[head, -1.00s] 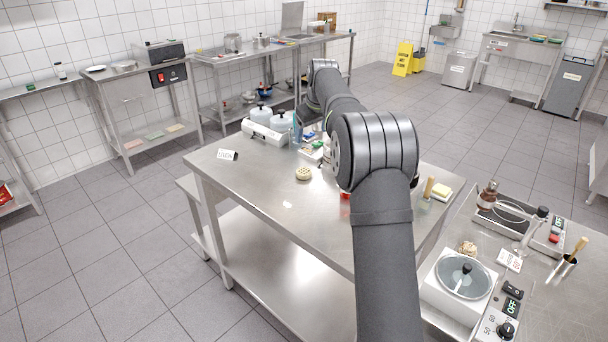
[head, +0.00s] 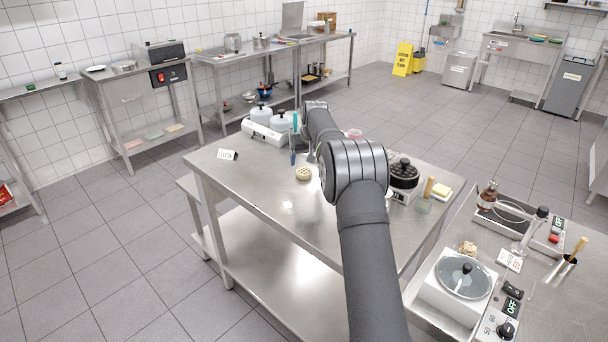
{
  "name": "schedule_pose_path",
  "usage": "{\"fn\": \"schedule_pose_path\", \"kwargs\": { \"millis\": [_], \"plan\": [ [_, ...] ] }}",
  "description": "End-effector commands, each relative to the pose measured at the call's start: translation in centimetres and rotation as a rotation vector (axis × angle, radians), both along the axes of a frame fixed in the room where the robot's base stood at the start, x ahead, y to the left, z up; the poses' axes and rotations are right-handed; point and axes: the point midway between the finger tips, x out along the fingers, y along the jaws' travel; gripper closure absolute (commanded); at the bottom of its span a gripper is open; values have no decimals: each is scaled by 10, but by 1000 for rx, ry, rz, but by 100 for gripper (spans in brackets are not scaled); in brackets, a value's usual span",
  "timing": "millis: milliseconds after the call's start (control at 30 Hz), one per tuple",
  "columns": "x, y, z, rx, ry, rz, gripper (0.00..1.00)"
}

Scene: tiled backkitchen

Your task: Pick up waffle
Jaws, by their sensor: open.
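A small round beige waffle (head: 303,174) lies flat on the steel table (head: 250,185), left of my arm's elbow. My arm reaches over the table from the front. My gripper (head: 308,152) is mostly hidden behind my forearm; a small grey part shows just beyond the waffle. It is open and apart from the waffle, with nothing seen in it. Its fingertips are too small and covered to make out clearly.
A black-topped device (head: 404,175) and a yellow sponge (head: 442,191) are to the right. The table's front left is clear.

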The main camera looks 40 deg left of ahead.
Motion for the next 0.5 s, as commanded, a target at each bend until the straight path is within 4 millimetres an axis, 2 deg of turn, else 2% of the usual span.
{"fn": "schedule_pose_path", "kwargs": {
  "millis": [233,500],
  "plan": [
    [1,3,-13,0,0,0,23],
    [2,11,-51,-1,1,1,23]
  ]
}}
